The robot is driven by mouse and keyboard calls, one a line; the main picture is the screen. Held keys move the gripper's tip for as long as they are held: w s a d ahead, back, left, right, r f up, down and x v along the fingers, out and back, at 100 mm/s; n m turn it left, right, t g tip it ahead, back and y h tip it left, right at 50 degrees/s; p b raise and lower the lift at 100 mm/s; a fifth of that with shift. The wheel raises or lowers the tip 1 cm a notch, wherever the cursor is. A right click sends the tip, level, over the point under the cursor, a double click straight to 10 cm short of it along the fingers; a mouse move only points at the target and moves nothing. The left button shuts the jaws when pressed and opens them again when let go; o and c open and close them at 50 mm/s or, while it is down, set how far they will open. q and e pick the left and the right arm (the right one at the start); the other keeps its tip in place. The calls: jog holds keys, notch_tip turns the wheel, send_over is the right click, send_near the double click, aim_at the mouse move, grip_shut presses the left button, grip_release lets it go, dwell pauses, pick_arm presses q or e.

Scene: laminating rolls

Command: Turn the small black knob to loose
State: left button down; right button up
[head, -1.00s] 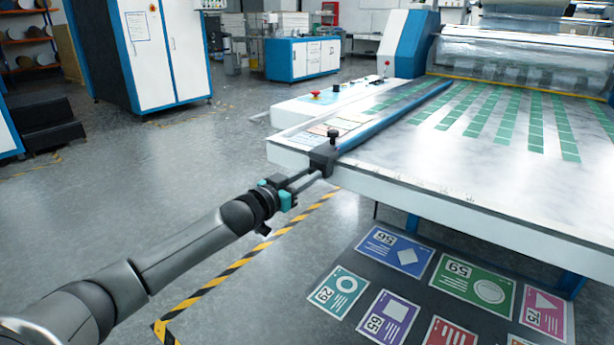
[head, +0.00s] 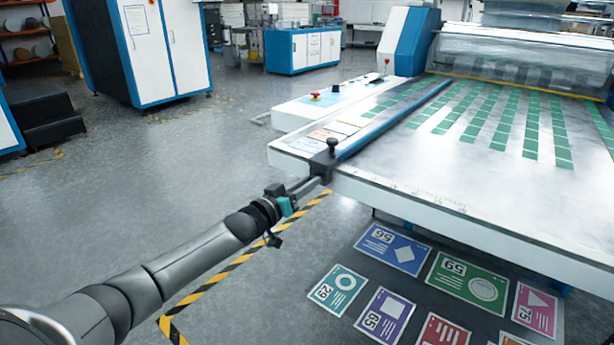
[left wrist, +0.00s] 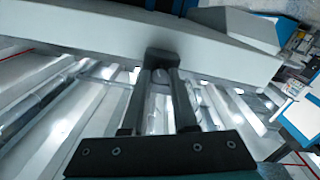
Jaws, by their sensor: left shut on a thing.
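A black block (head: 322,166) sits at the near left corner of the white table (head: 430,198), at the end of a long blue bar (head: 395,118). A black post with a round head (head: 333,146) stands upright on the block. My left gripper (head: 321,179) reaches the block's front face from the lower left. In the left wrist view, the fingers of my left gripper (left wrist: 162,76) are shut on a small dark rounded piece (left wrist: 160,75), which appears to be the small black knob. The fingers hide most of it. My right gripper is not in view.
Rows of green cards (head: 495,115) lie on the table. A side panel with a red button (head: 315,96) adjoins its left edge. Coloured cards lie on a dark mat (head: 372,262) below.

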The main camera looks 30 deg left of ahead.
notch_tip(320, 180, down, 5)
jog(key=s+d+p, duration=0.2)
pick_arm(q)
jog(key=shift+f+n+y+b, duration=0.15)
jog(key=shift+n+b, duration=0.55)
jog(key=shift+n, duration=4.05)
jog(key=shift+n+y+b, duration=0.15)
jog(key=shift+n+b, duration=0.5)
jog(key=shift+n, duration=4.1)
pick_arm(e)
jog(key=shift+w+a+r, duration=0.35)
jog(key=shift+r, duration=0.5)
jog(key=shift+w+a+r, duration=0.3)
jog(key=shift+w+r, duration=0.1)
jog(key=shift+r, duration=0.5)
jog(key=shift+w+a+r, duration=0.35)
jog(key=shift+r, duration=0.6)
pick_arm(q)
jog(key=c, duration=0.7)
grip_release()
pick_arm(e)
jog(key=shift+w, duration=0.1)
pick_arm(q)
jog(key=shift+s, duration=0.1)
